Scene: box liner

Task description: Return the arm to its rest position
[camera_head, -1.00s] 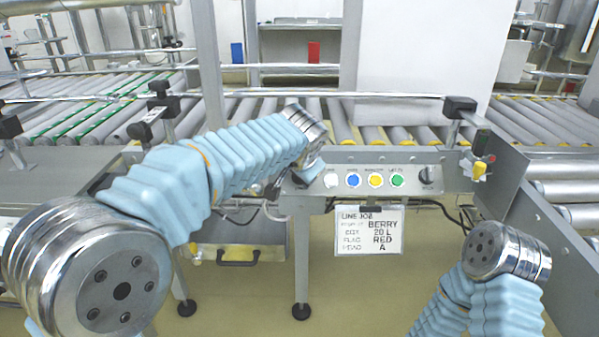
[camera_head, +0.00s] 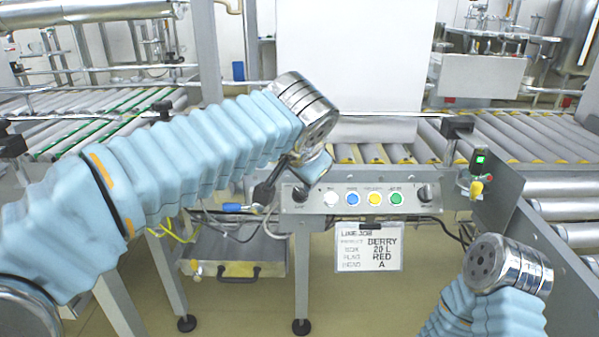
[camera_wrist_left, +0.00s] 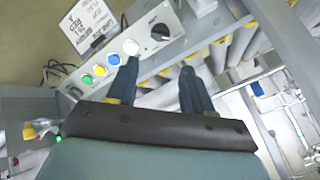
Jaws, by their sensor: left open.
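My left arm (camera_head: 190,150), in a pale blue ribbed sleeve, reaches in from the left and bends down at a silver joint (camera_head: 305,105). My left gripper (camera_head: 262,195) is partly hidden below that joint, beside the left end of the control panel. In the left wrist view the two dark fingers of the left gripper (camera_wrist_left: 157,78) stand apart with nothing between them. My right arm (camera_head: 490,300) shows only a sleeve and silver joint at the lower right; its gripper is out of view.
The control panel (camera_head: 417,208) has white, blue, yellow and green buttons and a dark knob at each end. A job card (camera_head: 368,246) hangs below it. Roller conveyors (camera_head: 555,145) lie behind and right. A small device (camera_head: 479,160) shows a green light.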

